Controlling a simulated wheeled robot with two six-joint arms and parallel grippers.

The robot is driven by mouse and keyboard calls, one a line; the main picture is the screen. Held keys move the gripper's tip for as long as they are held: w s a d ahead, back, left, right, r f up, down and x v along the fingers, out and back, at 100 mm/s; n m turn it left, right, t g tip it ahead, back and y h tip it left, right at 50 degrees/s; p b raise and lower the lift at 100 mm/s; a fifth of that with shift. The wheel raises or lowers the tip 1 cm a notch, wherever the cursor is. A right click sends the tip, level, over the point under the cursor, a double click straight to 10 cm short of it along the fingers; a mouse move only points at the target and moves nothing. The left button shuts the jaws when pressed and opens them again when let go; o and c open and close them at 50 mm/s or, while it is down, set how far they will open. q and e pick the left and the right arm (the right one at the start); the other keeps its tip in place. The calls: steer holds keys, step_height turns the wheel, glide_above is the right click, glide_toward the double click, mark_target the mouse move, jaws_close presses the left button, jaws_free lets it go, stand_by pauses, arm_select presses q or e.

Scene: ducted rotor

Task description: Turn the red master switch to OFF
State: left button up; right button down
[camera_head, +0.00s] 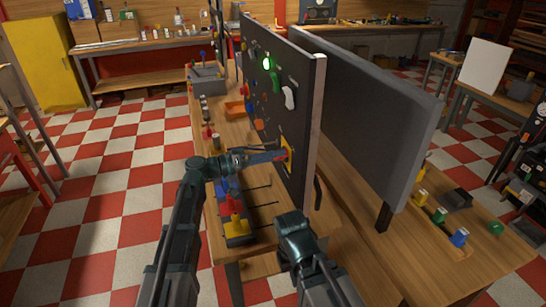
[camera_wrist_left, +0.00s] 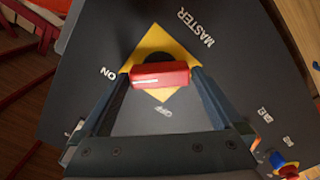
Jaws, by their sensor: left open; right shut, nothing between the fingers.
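The red master switch handle (camera_wrist_left: 160,75) sits on a yellow diamond plate (camera_wrist_left: 158,42) on a dark panel in the left wrist view. It lies crosswise, with one end toward the ON label; the OFF label is below it. In the head view, the yellow plate (camera_head: 289,146) is on the near lower part of the panel (camera_head: 300,110). My left gripper (camera_wrist_left: 162,78) is at the switch, its open fingers at the two ends of the handle. Whether they touch it is unclear. My right gripper (camera_head: 294,226) is low near the bench's front edge, shut and empty; its fingertips are hard to make out.
A stand with red, yellow and blue parts (camera_head: 235,226) and thin rods is on the bench below my left arm. An orange tray (camera_head: 234,109) lies farther back. A second grey panel (camera_head: 375,115) stands to the right. A blue-and-red knob (camera_wrist_left: 284,165) shows at lower right in the wrist view.

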arm_select(q)
steer(key=shift+w+d, duration=0.1)
steer(key=shift+d, duration=0.05)
steer(key=c, duration=1)
steer(key=shift+n, duration=8.9)
